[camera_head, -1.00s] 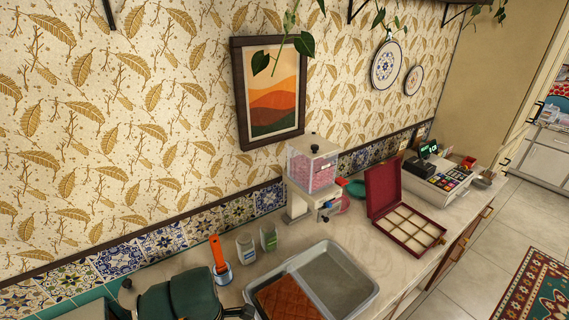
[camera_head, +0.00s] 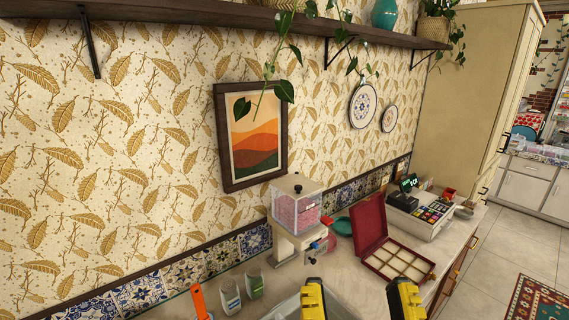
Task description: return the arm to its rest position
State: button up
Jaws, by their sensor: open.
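My gripper (camera_head: 358,300) shows at the bottom edge of the head view. Its two yellow-and-black fingers stand well apart, with nothing seen between them. It is in front of the counter, over a grey tray (camera_head: 284,309) that it partly hides. The rest of my arm is below the picture.
The counter (camera_head: 352,270) holds a dispenser with pink contents (camera_head: 297,205), two jars (camera_head: 230,295), an orange-handled tool (camera_head: 200,300), an open red compartment box (camera_head: 385,245) and a cash register (camera_head: 425,210). A wall shelf (camera_head: 220,14) with hanging plants runs above.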

notch_tip(320, 180, up, 20)
jog(key=p, duration=1.9)
jog(key=shift+w, duration=0.15)
